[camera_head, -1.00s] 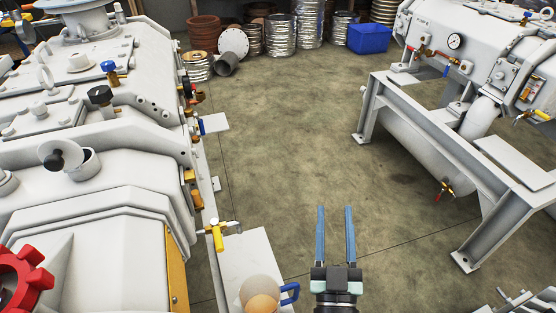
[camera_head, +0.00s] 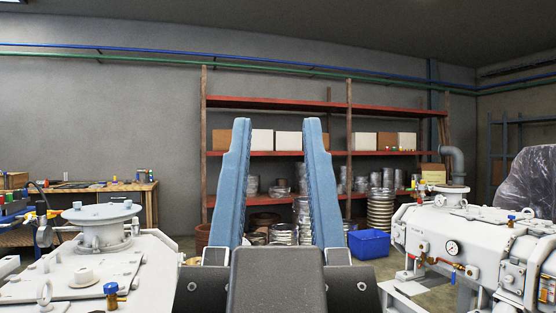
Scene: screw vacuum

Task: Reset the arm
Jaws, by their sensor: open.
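My gripper (camera_head: 276,185) is in the lower middle of the head view, raised close in front of the camera. Its two long blue fingers point upward and stand apart, with nothing between them but the background shelf. The gripper is open and empty. The dark body of my gripper covers the bottom middle of the view and hides the floor behind it.
A white vacuum machine (camera_head: 90,275) stands at the lower left and another (camera_head: 465,240) at the right. Behind are a red shelf (camera_head: 280,103) with boxes, a blue bin (camera_head: 368,243) and a wooden workbench (camera_head: 150,205). Open air surrounds the fingers.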

